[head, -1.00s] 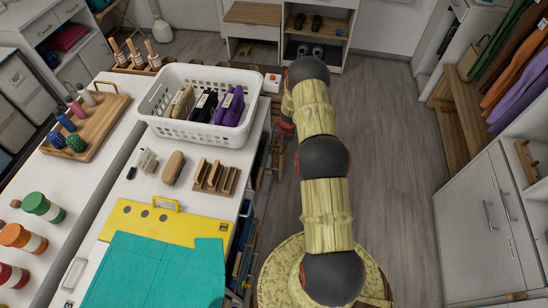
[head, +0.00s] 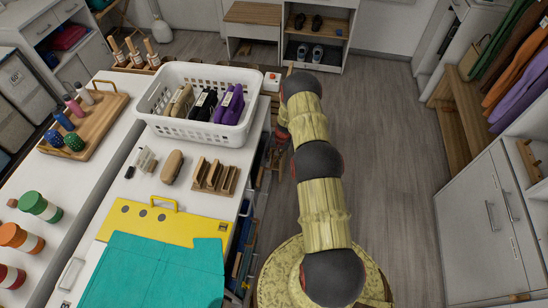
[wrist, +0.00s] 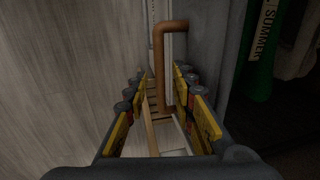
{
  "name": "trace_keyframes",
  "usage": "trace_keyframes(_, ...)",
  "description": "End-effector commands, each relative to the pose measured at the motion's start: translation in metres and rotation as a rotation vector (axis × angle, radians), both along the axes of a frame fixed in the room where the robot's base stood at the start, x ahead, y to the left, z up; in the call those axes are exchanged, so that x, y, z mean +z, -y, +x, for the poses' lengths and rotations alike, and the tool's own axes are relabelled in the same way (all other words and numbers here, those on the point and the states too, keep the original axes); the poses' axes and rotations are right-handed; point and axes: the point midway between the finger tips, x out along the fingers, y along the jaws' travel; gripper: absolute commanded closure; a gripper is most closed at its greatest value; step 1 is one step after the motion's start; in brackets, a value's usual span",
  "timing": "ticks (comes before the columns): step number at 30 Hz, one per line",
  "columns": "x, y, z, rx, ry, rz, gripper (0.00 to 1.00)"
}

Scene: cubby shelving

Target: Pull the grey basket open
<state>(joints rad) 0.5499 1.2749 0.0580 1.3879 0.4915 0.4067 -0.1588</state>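In the wrist view, a dark grey surface (wrist: 213,55), which looks like the front of the grey basket, stands just right of my gripper. A brown bent handle (wrist: 159,65) reaches out from it. My gripper (wrist: 160,76) is open, with its yellow-padded fingers on either side of the handle's long bar. I cannot tell whether either finger touches the bar. In the head view, my arm reaches down along the right side of the white counter, and the arm hides the gripper. The basket cannot be made out there.
A green cloth with a SUMMER label (wrist: 265,30) is beyond the grey surface at right. A white basket (head: 205,137) with several pouches stands on the counter (head: 110,180). Open wooden floor (head: 385,150) lies right of my arm. White cabinets (head: 490,215) stand at far right.

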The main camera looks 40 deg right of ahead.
Motion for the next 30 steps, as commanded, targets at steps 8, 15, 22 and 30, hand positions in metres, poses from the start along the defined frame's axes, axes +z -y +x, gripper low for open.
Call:
trace_keyframes(8, 0.0, -0.0001, -0.0002, 0.0, 0.0, 0.0, 0.92)
trace_keyframes(15, 0.0001, -0.0001, -0.0002, 0.0, 0.0, 0.0, 1.0)
trace_keyframes(22, 0.0001, 0.0, -0.0003, 0.0, -0.001, 0.001, 1.0)
trace_keyframes(30, -0.0001, 0.0, -0.0004, 0.0, -0.001, 0.001, 1.0)
